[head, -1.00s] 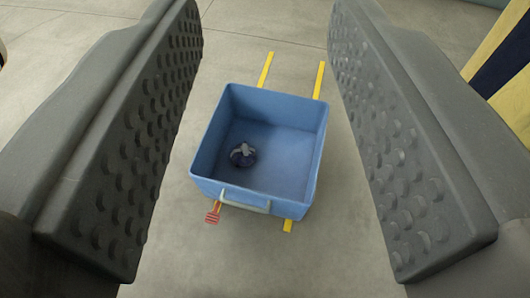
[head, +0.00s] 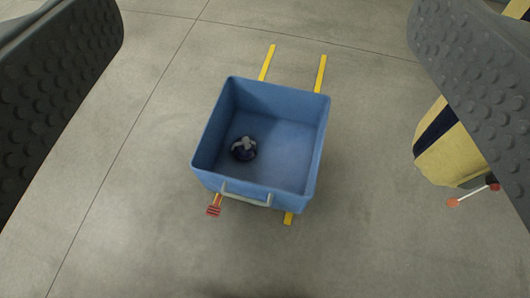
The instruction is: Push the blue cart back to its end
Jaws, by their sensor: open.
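The blue cart (head: 309,158) is an open square box with a pale handle (head: 245,194) on its near side. It sits over two yellow rails (head: 321,73) on the floor, which show beyond its far side and a little at its near side. My gripper (head: 265,110) is wide open, with one grey studded finger at each side of the picture. The cart lies between and beyond the fingers, and neither appears to touch it.
A small red striped piece (head: 214,210) lies by the near left rail end. At the right is a yellow and dark blue striped object (head: 446,150), partly behind my finger, with a thin rod with an orange tip (head: 455,203) beside it.

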